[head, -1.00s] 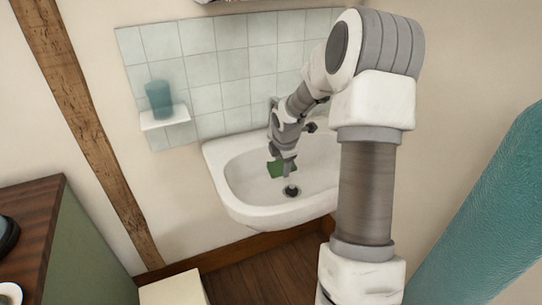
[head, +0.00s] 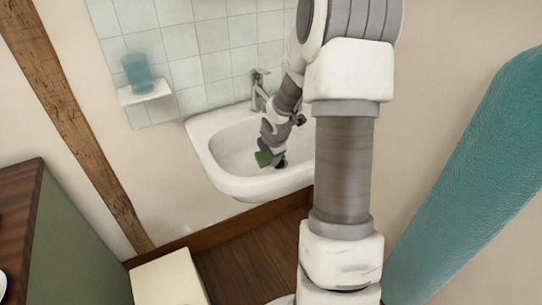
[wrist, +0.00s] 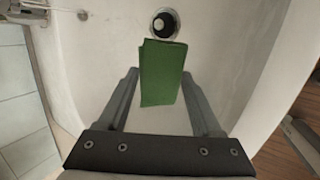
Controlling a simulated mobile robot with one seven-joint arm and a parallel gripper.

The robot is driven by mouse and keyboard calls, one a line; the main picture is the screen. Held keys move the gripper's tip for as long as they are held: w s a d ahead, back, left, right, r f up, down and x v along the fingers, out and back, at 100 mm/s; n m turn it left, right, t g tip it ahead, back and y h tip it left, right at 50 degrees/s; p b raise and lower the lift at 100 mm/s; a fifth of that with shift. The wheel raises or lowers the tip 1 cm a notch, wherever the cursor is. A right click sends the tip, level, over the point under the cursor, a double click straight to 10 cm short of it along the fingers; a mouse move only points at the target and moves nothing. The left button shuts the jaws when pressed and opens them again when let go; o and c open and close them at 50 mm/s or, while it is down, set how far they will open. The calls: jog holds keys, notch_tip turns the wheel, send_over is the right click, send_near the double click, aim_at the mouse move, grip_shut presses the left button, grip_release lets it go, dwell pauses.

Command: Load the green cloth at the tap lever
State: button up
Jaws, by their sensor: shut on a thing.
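The green cloth (head: 264,158) is a small folded piece. It shows large between the fingers in the wrist view (wrist: 162,76). My gripper (head: 273,162) is shut on the cloth and holds it over the sink basin; the fingers (wrist: 162,82) stand on either side of it. The tap (head: 258,88) with its lever rises at the back of the sink, up and left of my gripper. Part of the tap also shows at the upper left of the wrist view (wrist: 30,14).
The white sink (head: 222,140) has a dark drain (wrist: 163,24) just beyond the cloth. A blue-green cup (head: 137,72) stands on a small wall shelf (head: 146,92) to the left. A teal padded surface (head: 470,170) is on the right. A wooden-topped cabinet (head: 20,200) is at left.

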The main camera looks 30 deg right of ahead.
aim_at(268, 152)
jog(key=w+d+f+p, duration=0.1)
jog(key=w+d, duration=0.3)
jog(key=w, duration=0.6)
jog(key=shift+w+f+p, duration=0.2)
jog(key=shift+f+p, duration=0.1)
jog(key=shift+f, duration=0.3)
jog(key=shift+a, duration=0.1)
jog(key=shift+s+a+b, duration=0.3)
jog(key=shift+s+a, duration=0.15)
jog(key=shift+s, duration=0.8)
jog(key=shift+s+a+b, duration=0.35)
jog(key=shift+s+a, duration=0.15)
jog(key=shift+s, duration=0.75)
jog(key=shift+s+a+b, duration=0.3)
jog(key=shift+s+a, duration=0.15)
jog(key=shift+s, duration=0.8)
jog(key=shift+s+a+r+p, duration=0.1)
jog(key=shift+s+r+p, duration=0.25)
jog(key=shift+r, duration=0.1)
jog(key=shift+s+a+r+p, duration=0.3)
jog(key=shift+s+r, duration=0.2)
jog(key=shift+s, duration=0.15)
jog(key=shift+s+a+r+p, duration=0.25)
jog(key=shift+s+r+p, duration=0.1)
jog(key=shift+s+r, duration=0.3)
jog(key=shift+s+a+r+p, duration=0.3)
jog(key=shift+s+r, duration=0.1)
jog(key=shift+s, duration=0.3)
jog(key=shift+d, duration=0.1)
